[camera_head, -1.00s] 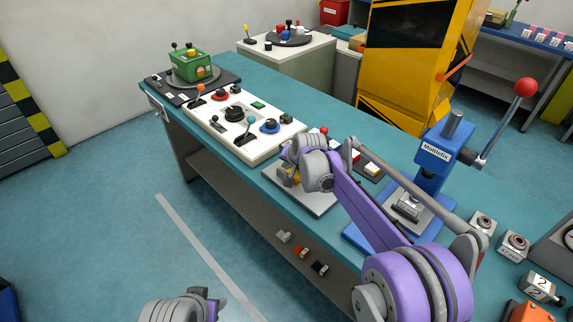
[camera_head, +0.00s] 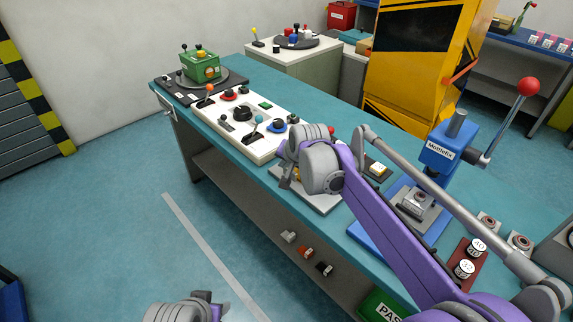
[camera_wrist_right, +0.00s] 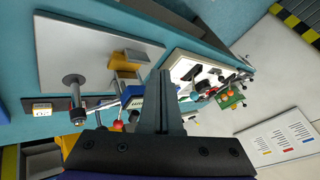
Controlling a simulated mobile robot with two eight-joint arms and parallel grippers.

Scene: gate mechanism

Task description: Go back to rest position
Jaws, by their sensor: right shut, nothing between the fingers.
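My right arm comes in from the lower right over the workbench (camera_head: 222,72). Its gripper (camera_head: 287,181) is partly hidden by the wrist, over the grey plate (camera_head: 322,203) in front of the white control panel (camera_head: 262,152). In the right wrist view my right gripper (camera_wrist_right: 162,78) is shut, its two fingers together with nothing between them. A yellow block (camera_wrist_right: 124,75) on the grey plate (camera_wrist_right: 75,50) shows to its left. Of my left arm, only a grey joint shows at the bottom edge of the head view; its fingers are not seen.
A green box with knobs (camera_head: 202,70) stands at the bench's far end. A blue press (camera_head: 438,152) with a red-knobbed lever is to the arm's right. A yellow-black cabinet (camera_head: 415,70) stands behind. The floor left of the bench is open.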

